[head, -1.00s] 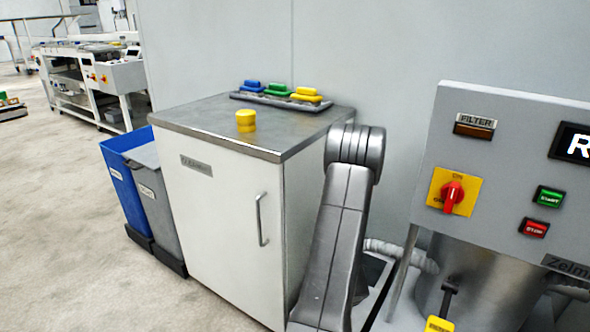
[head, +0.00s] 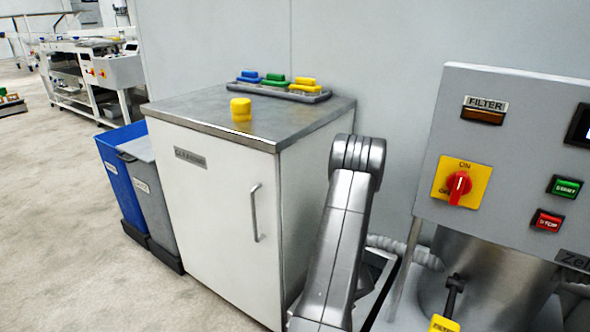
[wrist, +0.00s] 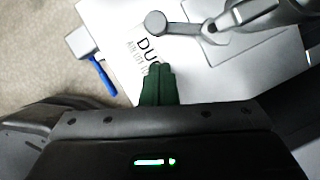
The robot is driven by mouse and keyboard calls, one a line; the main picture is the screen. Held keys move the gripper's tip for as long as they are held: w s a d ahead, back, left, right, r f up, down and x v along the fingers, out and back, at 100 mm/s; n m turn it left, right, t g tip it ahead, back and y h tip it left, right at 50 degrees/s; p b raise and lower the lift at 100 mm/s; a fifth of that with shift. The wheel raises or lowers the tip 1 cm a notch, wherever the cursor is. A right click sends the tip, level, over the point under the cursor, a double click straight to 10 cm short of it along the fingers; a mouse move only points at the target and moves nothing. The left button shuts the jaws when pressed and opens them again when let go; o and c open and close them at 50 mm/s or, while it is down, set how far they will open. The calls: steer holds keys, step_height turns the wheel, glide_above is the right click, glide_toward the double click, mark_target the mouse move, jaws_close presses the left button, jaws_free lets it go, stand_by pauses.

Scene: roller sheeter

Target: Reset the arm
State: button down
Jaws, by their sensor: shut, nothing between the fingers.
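My arm (head: 340,240) rises at the lower middle of the head view, between the white cabinet and the grey control panel. Its gripper does not show in that view. In the wrist view my gripper (wrist: 157,82) shows as dark green fingers, shut with nothing between them. Behind the fingers is a white surface with a partly hidden printed label (wrist: 150,50). A grey metal lever with a round end (wrist: 157,24) lies beyond the fingertips.
The white cabinet (head: 215,205) bears a yellow object (head: 240,109) and a tray (head: 275,94) of coloured pieces. Blue (head: 122,185) and grey (head: 148,195) bins stand left of it. The control panel (head: 520,150) has a red switch (head: 459,187). Open floor lies at left.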

steer(key=d+n, duration=0.2)
steer(key=n, duration=0.1)
steer(key=shift+s+d+g+y, duration=0.1)
steer(key=shift+s+g+y, duration=0.05)
steer(key=shift+g+y, duration=0.25)
steer(key=shift+s+d, duration=0.2)
steer(key=shift+d, duration=0.05)
steer(key=shift+s+d, duration=0.55)
steer(key=shift+d, duration=0.05)
steer(key=shift+r, duration=0.1)
